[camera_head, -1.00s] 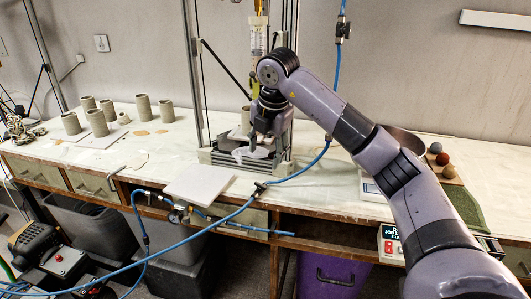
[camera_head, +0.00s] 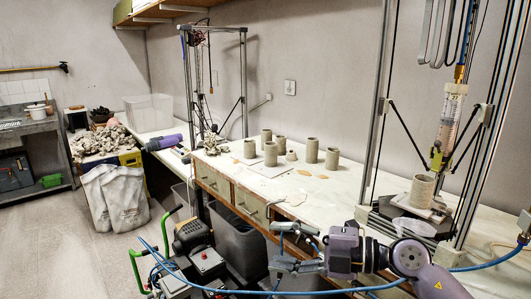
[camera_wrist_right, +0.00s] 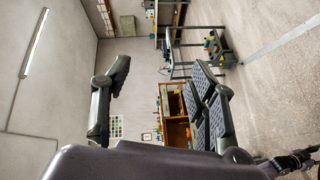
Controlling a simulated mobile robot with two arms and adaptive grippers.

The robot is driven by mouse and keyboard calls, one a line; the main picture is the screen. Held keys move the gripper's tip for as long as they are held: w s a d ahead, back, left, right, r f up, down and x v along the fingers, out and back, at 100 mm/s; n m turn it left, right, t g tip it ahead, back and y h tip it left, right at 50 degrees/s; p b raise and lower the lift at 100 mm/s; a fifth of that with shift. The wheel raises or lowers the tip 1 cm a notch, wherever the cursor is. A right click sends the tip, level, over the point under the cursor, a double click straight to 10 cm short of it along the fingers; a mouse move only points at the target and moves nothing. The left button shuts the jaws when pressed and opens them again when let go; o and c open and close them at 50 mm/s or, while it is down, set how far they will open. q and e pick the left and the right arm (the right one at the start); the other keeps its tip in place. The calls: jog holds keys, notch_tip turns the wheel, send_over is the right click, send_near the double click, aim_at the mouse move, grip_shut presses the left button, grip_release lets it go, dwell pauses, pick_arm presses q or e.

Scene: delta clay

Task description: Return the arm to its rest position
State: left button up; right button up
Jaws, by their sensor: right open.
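My right gripper (camera_head: 288,247) is in the lower part of the head view, in front of the bench's front edge, with its fingers pointing left. Its fingers are spread apart with nothing between them. The right wrist view also shows the open right gripper (camera_wrist_right: 160,95), with empty air between its dark ribbed fingers. My right arm (camera_head: 440,284) comes in from the lower right corner.
A clay cylinder (camera_head: 422,190) stands on the clay printer at right. Several clay cylinders (camera_head: 332,158) stand on the bench. A blue hose (camera_head: 486,265) runs near my right arm. Dark bins (camera_head: 238,249) and a compressor (camera_head: 192,235) stand below. The floor (camera_head: 100,240) at left is open.

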jog(key=d+r+m+t+h, duration=0.2)
jog(key=d+r+m+t, duration=0.3)
jog(key=m+t, duration=0.9)
jog(key=s+d+f+m+g+h, duration=0.1)
jog(key=d+f+m+h, duration=0.55)
jog(key=f, duration=0.25)
jog(key=s+d+f+m+g+h, duration=0.1)
jog(key=d+f+m+g+h, duration=0.1)
jog(key=d+f+m+h, duration=0.55)
jog(key=s+a+f+g, duration=0.2)
jog(key=s+f+g, duration=1.1)
jog(key=s+f, duration=1.1)
jog(key=s+f+g, duration=0.1)
jog(key=s+f, duration=0.2)
jog(key=f, duration=2)
jog(key=s+d+f+g, duration=0.1)
jog(key=s+d+f, duration=0.2)
jog(key=s+f, duration=1.2)
jog(key=shift+s+f+n+p, duration=0.25)
jog(key=shift+s+n+p, duration=0.15)
jog(key=shift+s, duration=0.6)
